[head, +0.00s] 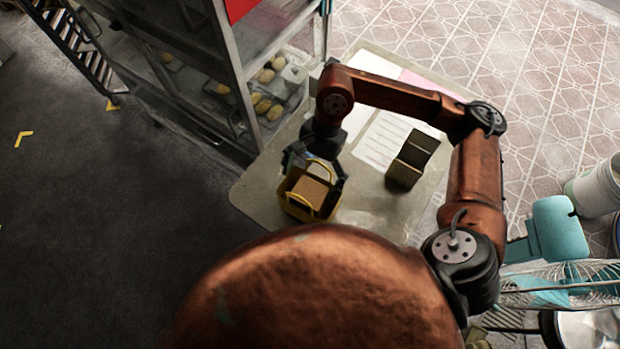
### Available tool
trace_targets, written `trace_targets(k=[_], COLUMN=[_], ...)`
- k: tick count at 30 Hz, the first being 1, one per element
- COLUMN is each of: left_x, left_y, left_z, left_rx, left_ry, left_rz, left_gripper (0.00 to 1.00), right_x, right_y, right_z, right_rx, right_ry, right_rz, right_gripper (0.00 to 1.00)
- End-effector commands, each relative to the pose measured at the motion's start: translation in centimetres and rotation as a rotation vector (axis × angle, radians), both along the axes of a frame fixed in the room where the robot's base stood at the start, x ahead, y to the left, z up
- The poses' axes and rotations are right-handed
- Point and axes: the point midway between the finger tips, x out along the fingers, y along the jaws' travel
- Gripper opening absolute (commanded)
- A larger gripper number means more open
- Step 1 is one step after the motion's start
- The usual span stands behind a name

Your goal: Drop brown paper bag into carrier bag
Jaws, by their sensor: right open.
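The carrier bag (291,207) is yellow with two handles and stands open at the top near the table's left edge. The brown paper bag (311,189) shows as a tan block inside the carrier bag's opening, tilted a little. My right gripper (315,172) is over the carrier bag's back side, fingers spread around its upper part, open. I cannot tell whether the fingers touch either bag. The gripper hides the far part of the opening. My left gripper is out of view.
An open brown box (411,160) stands on the table (255,193), right of the carrier bag. Papers (385,140) lie behind it. A glass-sided cabinet (235,75) with potatoes rises at the back left. A teal fan (560,230) stands at the right.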

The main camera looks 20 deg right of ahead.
Motion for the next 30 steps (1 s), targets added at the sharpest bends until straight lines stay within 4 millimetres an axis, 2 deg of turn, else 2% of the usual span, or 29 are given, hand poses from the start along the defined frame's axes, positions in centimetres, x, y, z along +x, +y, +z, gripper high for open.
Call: trace_targets(k=[6,10,21,25,30], left_x=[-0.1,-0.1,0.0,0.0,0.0], left_y=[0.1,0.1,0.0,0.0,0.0], left_z=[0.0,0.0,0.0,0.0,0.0], left_rx=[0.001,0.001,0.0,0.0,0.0], left_ry=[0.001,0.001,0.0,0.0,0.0], left_rz=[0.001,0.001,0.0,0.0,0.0], left_gripper=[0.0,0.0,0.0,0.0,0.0], right_x=[0.0,0.4,2.3,2.8,3.1], right_y=[0.0,-0.4,-2.4,-3.0,-3.4], right_z=[0.1,1.1,7.9,9.7,10.9], right_rx=[0.0,0.0,0.0,0.0,0.001], right_ry=[0.0,-0.001,-0.002,-0.001,-0.001], right_rz=[0.0,-0.001,-0.002,-0.001,0.0], right_gripper=[0.92,0.92,0.92,0.92,0.92])
